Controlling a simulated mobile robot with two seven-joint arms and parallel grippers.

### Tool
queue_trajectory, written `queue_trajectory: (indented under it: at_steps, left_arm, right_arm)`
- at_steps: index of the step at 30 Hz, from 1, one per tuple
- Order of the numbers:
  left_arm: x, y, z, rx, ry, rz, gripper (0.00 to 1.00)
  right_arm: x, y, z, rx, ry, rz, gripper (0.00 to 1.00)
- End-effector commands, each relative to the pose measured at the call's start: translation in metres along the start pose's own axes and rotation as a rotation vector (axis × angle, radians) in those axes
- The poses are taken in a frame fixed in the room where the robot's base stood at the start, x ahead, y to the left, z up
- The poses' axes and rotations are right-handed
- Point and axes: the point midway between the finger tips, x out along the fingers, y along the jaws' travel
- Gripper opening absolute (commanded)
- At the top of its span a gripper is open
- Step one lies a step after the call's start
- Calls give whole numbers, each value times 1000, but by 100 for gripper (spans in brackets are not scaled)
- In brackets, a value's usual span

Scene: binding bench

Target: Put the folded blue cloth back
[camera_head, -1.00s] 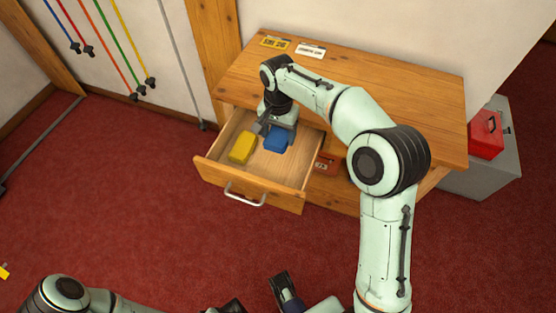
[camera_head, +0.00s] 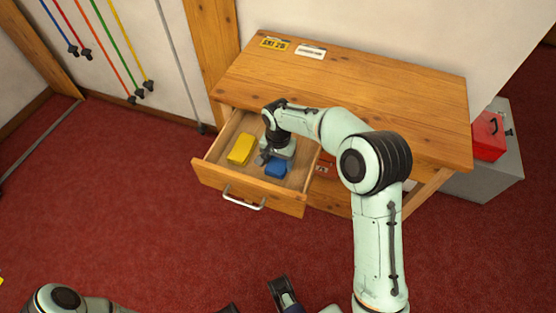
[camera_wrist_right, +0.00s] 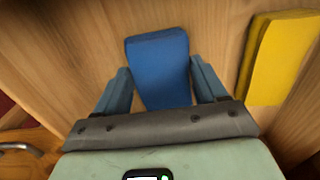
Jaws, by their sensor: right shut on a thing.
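The folded blue cloth (camera_head: 276,169) is in the open drawer (camera_head: 240,192), right of a folded yellow cloth (camera_head: 240,149). My right gripper (camera_head: 268,159) reaches down into the drawer and is shut on the blue cloth. In the right wrist view the blue cloth (camera_wrist_right: 160,65) stands between the two fingers, with the yellow cloth (camera_wrist_right: 280,58) apart to the right. I cannot tell whether the blue cloth touches the drawer floor. My left arm is at the bottom left of the head view; its gripper is largely cut off and its jaws are unclear.
The wooden bench (camera_head: 390,90) has a yellow label (camera_head: 274,43) and a white label (camera_head: 311,52) on top. A red box (camera_head: 488,136) sits on a grey cabinet (camera_head: 490,175) at the right. The drawer handle (camera_head: 243,200) sticks out over clear red carpet.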

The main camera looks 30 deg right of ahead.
Motion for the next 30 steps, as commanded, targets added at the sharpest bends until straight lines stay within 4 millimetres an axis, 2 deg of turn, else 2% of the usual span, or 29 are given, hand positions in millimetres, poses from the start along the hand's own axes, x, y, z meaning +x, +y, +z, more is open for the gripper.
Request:
queue_trajectory:
  at_steps: [7, 8, 9, 10, 20, 23, 30]
  left_arm:
    - [2, 0, -1, 0, 2, 0, 43]
    - [1, 0, -1, 0, 2, 0, 43]
    - [1, 0, -1, 0, 2, 0, 43]
    - [1, 0, -1, 0, 2, 0, 43]
    - [0, 0, 0, 0, 0, 0, 43]
    - [-2, 0, 1, 0, -3, -1, 43]
    - [-10, 1, 6, -1, -15, -3, 43]
  right_arm:
    - [4, 0, 0, 0, 0, 0, 38]
    - [3, 0, 0, -1, 0, 0, 81]
    - [3, 0, 0, -1, 0, 0, 94]
    - [3, 0, 0, 0, 0, 0, 97]
    - [-1, 0, 0, 0, 1, -1, 97]
    - [-12, -1, -1, 0, 4, -4, 97]
    - [-63, -1, -1, -1, 5, -6, 97]
